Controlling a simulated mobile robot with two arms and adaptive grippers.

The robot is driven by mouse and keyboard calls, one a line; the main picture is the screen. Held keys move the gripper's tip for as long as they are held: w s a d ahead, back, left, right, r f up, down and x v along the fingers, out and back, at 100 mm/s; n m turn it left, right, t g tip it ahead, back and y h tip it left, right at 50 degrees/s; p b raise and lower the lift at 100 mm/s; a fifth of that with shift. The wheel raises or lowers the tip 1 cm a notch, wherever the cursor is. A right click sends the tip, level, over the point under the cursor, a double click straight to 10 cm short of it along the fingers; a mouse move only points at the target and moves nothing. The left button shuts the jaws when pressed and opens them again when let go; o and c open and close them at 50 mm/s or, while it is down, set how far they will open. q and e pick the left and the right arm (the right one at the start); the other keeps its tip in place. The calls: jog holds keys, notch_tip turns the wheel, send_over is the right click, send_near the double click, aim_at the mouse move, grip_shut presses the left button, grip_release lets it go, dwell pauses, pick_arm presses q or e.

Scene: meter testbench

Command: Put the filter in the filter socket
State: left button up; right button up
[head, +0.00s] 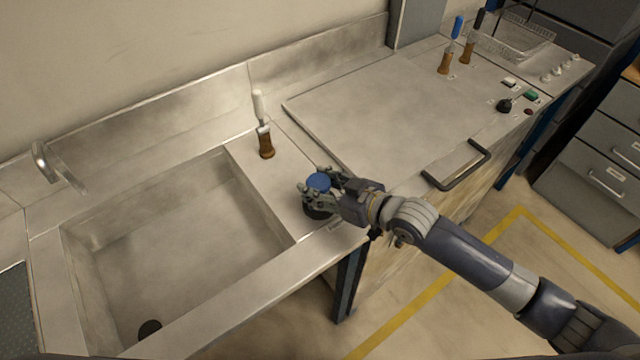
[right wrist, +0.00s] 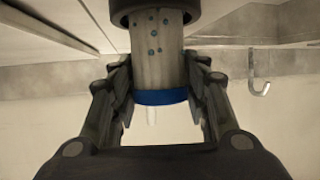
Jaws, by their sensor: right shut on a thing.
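The filter (head: 319,181) is a pale cylinder with a blue cap, at the front edge of the steel counter right of the sink. My right gripper (head: 322,190) is shut around it. In the right wrist view, the filter (right wrist: 158,60) stands between the two fingers, with small bluish dots on its body and the blue band towards the palm. A wider dark round collar (right wrist: 155,10), which looks like the filter socket, surrounds its far end. In the head view this dark collar (head: 318,212) shows below the fingers. I cannot tell how deep the filter sits. My left gripper is not in view.
The sink basin (head: 180,240) lies to the left, with a faucet (head: 55,168) behind it. A white-handled tool (head: 262,125) stands in a brown holder behind the gripper. A flat steel lid (head: 380,110) with a dark handle (head: 458,165) lies right. Blue- and black-handled tools stand farther back.

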jog(key=shift+f, duration=0.15)
jog(key=o, duration=1.3)
jog(key=shift+c, duration=0.2)
jog(key=shift+r, duration=0.25)
jog(key=shift+s+d, duration=0.15)
jog(key=shift+d, duration=0.15)
jog(key=b+v, duration=0.1)
jog(key=v, duration=1)
jog(key=shift+s+b, duration=0.2)
jog(key=shift+b, duration=0.2)
jog(key=shift+r, duration=0.1)
